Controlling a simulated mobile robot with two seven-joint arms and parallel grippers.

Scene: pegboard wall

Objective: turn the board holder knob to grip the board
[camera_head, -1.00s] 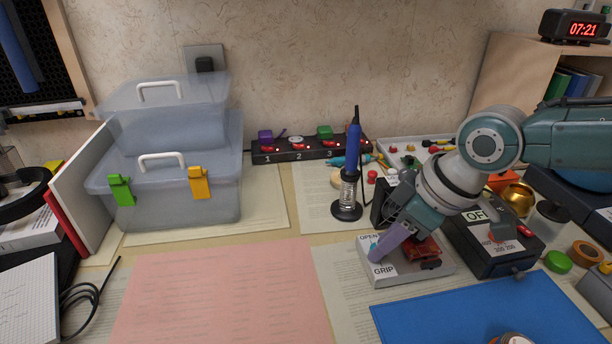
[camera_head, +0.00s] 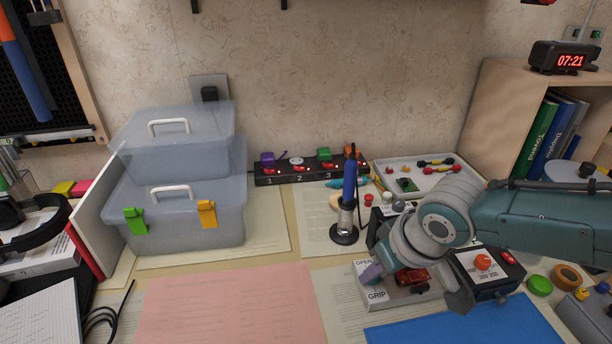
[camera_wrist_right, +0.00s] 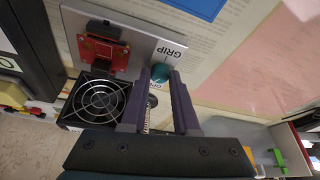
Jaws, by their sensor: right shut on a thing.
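The board holder (camera_head: 402,300) is a light grey plate marked OPEN and GRIP, lying on the bench at the right; it also shows in the wrist view (camera_wrist_right: 140,50). A red board (camera_head: 412,277) sits in its dark clamp, clearer in the wrist view (camera_wrist_right: 97,55). The teal knob (camera_wrist_right: 160,74) stands beside the GRIP label, between my right fingertips. My right gripper (camera_wrist_right: 167,78) is shut on the knob. In the head view my wrist hides the knob and most of the purple fingers (camera_head: 371,273). My left gripper is not in view.
A soldering iron in its stand (camera_head: 346,220) is left of my right arm. A black fan (camera_wrist_right: 97,100) is close to the fingers. A control box with an orange dial (camera_head: 483,262) stands right of the holder. A blue mat (camera_head: 460,326) lies in front.

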